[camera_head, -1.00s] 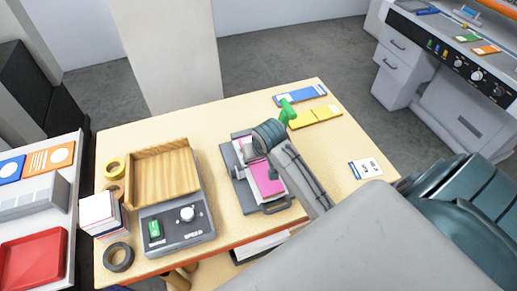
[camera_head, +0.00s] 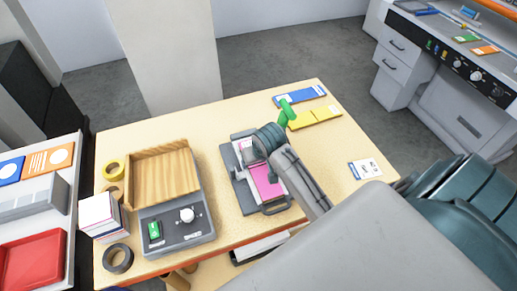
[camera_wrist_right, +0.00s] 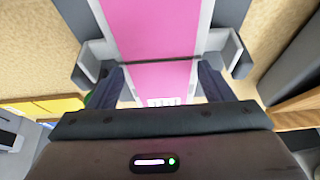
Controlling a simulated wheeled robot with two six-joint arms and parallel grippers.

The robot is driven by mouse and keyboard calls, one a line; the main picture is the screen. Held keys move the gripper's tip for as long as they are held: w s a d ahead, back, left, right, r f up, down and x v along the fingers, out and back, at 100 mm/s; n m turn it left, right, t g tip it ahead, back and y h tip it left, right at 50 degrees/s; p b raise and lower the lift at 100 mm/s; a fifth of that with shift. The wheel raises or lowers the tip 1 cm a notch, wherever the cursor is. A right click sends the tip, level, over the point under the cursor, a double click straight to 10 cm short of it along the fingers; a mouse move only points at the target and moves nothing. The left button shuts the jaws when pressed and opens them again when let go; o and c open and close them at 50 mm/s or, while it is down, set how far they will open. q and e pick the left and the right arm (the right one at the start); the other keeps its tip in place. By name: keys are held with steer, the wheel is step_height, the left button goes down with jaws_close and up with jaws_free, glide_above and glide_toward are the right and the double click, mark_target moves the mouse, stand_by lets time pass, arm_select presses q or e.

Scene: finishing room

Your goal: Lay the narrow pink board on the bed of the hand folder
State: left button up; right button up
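The narrow pink board (camera_head: 266,182) lies along the bed of the hand folder (camera_head: 241,193), near the middle of the table. In the right wrist view the pink board (camera_wrist_right: 155,30) runs lengthwise between the folder's grey side brackets, with a thin dark bar across it. My right gripper (camera_wrist_right: 162,82) is low over the bed. Its dark fingers stand apart on either side of the board, with slim pale gaps between, so it looks open. In the head view my right wrist hides the folder's far part. My left gripper is not in view.
Tape rolls (camera_head: 118,258) and a card stack (camera_head: 101,215) are at the left edge. Blue (camera_head: 301,94) and yellow (camera_head: 316,117) boards lie behind. A small card (camera_head: 365,169) lies on the right.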

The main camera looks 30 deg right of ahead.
steer(key=shift+o, duration=1.1)
steer(key=shift+r, duration=0.15)
steer(key=b+v, duration=0.1)
steer(key=v, duration=0.9)
steer(key=shift+s+r+b, duration=0.2)
steer(key=shift+s+b, duration=0.05)
steer(key=shift+b, duration=0.15)
